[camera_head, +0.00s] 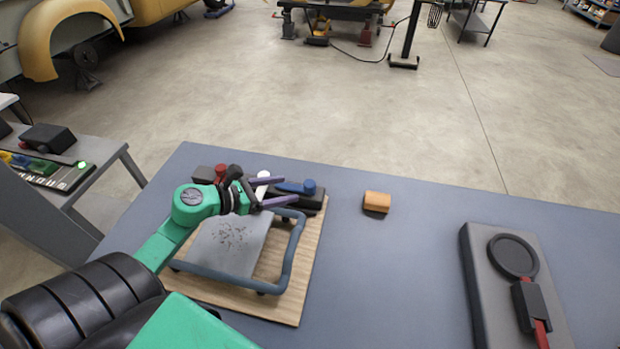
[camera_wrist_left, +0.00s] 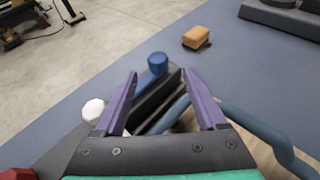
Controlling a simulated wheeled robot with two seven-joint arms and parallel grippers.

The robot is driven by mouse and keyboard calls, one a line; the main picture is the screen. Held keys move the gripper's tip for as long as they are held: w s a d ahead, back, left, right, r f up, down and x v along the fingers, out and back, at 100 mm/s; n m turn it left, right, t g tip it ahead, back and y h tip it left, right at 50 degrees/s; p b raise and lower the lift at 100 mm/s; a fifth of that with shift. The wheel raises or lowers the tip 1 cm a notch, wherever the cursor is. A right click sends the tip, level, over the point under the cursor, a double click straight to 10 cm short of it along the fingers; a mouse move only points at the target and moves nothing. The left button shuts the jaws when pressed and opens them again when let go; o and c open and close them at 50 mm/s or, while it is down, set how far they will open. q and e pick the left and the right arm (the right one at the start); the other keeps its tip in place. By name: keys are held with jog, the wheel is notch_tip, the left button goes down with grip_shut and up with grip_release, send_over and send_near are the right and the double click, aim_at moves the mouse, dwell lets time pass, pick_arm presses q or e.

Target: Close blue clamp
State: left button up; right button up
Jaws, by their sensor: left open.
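The blue clamp (camera_head: 308,186) is a blue lever with a round knob on a black base, at the back edge of a wooden board (camera_head: 300,290). My left gripper (camera_head: 290,190) is open, its two purple fingers reaching toward the clamp from the left. In the left wrist view the blue knob (camera_wrist_left: 157,62) shows just beyond and between the fingertips (camera_wrist_left: 159,74), with the black base between the fingers. I cannot tell whether the fingers touch the lever. My right gripper is not in view.
A metal sheet (camera_head: 228,246) and a grey-blue tube frame (camera_head: 296,255) lie on the board. A white knob (camera_head: 263,177) and a red knob (camera_head: 220,170) sit left of the clamp. An orange block (camera_head: 376,201) and a grey device (camera_head: 482,290) stand right; table between is clear.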

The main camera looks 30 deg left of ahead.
aim_at(308, 184)
pick_arm(q)
jog(key=x, duration=0.2)
jog(key=p+x, duration=0.1)
jog(key=x, duration=0.2)
jog(key=shift+w+a+r, duration=0.1)
jog(key=shift+w, duration=0.3)
jog(key=x, duration=0.4)
jog(key=shift+s+f, duration=0.1)
jog(key=shift+f, duration=0.1)
jog(key=shift+s, duration=0.1)
grip_shut()
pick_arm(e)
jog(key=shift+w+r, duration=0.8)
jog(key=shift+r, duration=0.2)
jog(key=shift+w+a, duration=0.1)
